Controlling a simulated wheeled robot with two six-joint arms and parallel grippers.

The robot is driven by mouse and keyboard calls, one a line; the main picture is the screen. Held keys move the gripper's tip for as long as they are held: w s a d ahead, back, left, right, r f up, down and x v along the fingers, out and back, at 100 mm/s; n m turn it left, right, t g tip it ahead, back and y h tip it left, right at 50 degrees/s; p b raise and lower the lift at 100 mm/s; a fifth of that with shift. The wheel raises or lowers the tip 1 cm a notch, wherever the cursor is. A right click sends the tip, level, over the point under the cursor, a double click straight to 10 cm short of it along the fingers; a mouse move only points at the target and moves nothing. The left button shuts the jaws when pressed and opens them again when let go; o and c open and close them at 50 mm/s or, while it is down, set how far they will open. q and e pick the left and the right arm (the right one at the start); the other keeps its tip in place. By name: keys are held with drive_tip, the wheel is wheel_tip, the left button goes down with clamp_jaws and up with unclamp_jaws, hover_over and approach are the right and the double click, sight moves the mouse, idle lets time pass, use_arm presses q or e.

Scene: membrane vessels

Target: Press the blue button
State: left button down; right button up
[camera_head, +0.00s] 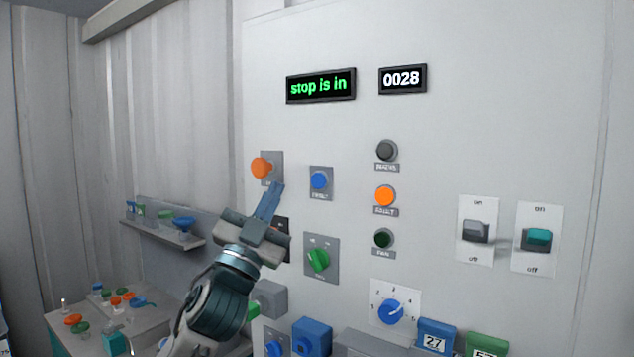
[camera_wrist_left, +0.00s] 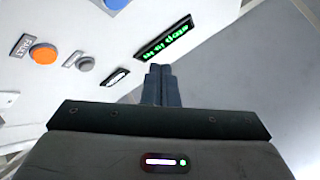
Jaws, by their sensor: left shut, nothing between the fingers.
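The blue button (camera_head: 320,180) is a round blue cap on a grey plate, on the upright white panel in the head view. A blue round part, probably the same button, is cut off at the top edge of the left wrist view (camera_wrist_left: 115,3). My left gripper (camera_head: 277,187) is shut and empty, its fingertips to the left of the blue button and just below the orange mushroom button (camera_head: 262,167). The shut fingers also show in the left wrist view (camera_wrist_left: 160,72). The tips look apart from the blue button. My right gripper is not in view.
Displays reading "stop is in" (camera_head: 320,86) and "0028" (camera_head: 403,79) sit above. An orange lamp (camera_head: 384,196), a green knob (camera_head: 318,259), a blue dial (camera_head: 391,312) and two rocker switches (camera_head: 476,231) (camera_head: 537,240) share the panel. A shelf (camera_head: 165,231) is at left.

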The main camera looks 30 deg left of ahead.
sight(318, 181)
use_arm(q)
drive_tip(key=shift+w, duration=0.1)
drive_tip(key=w+p, duration=0.4)
drive_tip(key=w, duration=0.4)
drive_tip(key=shift+w+d+p, duration=0.3)
drive_tip(key=shift+d+p, duration=0.05)
drive_tip(key=shift+p, duration=0.05)
idle(1.1)
drive_tip(key=shift+w, duration=0.1)
idle(0.5)
drive_tip(key=shift+w, duration=0.35)
